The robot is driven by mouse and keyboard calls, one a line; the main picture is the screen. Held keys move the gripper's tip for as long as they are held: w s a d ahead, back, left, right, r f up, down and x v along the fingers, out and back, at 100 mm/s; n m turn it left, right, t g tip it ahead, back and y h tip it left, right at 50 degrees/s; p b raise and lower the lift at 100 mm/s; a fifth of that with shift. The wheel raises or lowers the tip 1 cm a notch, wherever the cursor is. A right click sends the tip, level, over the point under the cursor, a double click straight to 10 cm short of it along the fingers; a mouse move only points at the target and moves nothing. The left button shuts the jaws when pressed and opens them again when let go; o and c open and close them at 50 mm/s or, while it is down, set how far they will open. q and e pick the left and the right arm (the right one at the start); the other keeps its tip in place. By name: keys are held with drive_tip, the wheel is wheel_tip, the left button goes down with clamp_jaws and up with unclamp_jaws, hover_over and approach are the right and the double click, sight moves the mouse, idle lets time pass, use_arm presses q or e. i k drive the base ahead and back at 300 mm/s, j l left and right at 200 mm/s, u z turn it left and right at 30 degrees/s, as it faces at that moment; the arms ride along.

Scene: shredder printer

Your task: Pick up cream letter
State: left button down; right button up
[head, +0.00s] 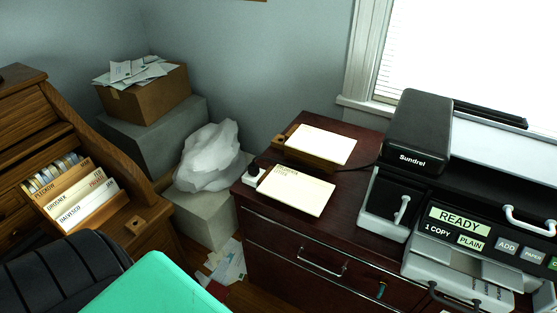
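Two pale cream sheets lie on the dark wooden cabinet in the head view. The nearer cream letter (296,191) lies by the cabinet's left front edge and has small print at its top left. The farther pale sheet (321,145) rests on a small brown wooden tray (293,151) behind it. I cannot tell for certain which of the two is the letter meant. Neither of my grippers is in view.
A desk with file folders (81,203) stands left. A white crumpled bag (208,157) and a paper-filled cardboard box (146,96) are behind.

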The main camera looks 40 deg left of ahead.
sight(309, 194)
drive_tip(key=u, duration=0.95)
